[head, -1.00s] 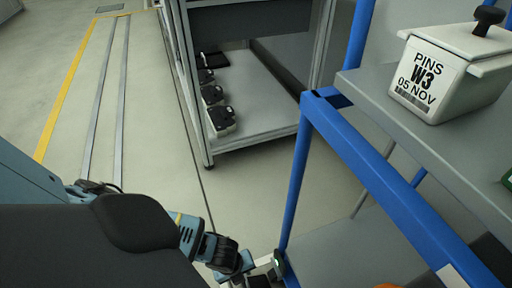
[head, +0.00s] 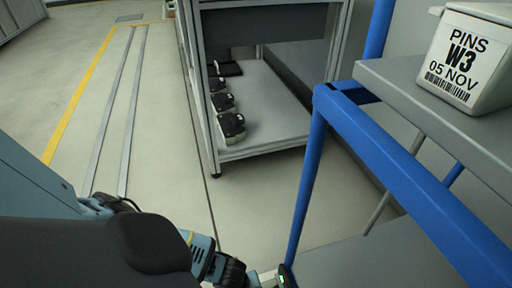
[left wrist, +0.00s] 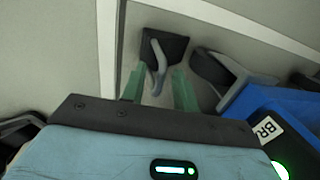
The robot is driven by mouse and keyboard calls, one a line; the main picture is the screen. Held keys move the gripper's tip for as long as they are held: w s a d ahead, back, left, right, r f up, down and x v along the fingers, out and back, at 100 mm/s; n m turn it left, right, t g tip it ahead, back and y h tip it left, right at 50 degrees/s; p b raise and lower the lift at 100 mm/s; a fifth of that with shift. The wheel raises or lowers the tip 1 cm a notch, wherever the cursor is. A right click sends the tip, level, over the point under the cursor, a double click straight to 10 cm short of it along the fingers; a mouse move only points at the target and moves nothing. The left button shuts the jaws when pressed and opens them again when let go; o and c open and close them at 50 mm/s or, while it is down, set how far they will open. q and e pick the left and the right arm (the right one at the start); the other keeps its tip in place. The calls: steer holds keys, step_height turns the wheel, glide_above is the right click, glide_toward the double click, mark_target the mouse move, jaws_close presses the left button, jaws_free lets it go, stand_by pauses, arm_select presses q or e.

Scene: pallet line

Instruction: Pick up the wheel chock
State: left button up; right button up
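My left gripper (left wrist: 158,92) shows in the left wrist view with two green fingers standing apart, open. Just past the fingertips lies a dark, square-looking piece (left wrist: 168,48) with a curved grey handle-like part (left wrist: 157,66) in line with the gap. A second black and grey piece (left wrist: 222,70) lies to its right. I cannot tell for sure which of these is the wheel chock. In the head view my left arm reaches in along the bottom, and its fingers are out of sight. My right gripper is in neither view.
A blue-framed cart (head: 400,165) stands at right, with a lidded white bin (head: 468,60) marked PINS W3 on its grey shelf. A grey rack (head: 270,115) behind holds several black devices. Floor at left is clear.

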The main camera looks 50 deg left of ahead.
arm_select(q)
steer(key=shift+w+f, duration=0.15)
steer(key=shift+f, duration=0.4)
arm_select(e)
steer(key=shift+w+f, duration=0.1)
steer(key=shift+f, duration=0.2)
arm_select(q)
jaws_close()
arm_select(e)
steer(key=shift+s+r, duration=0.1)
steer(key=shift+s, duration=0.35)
arm_select(q)
steer(key=shift+r, duration=0.1)
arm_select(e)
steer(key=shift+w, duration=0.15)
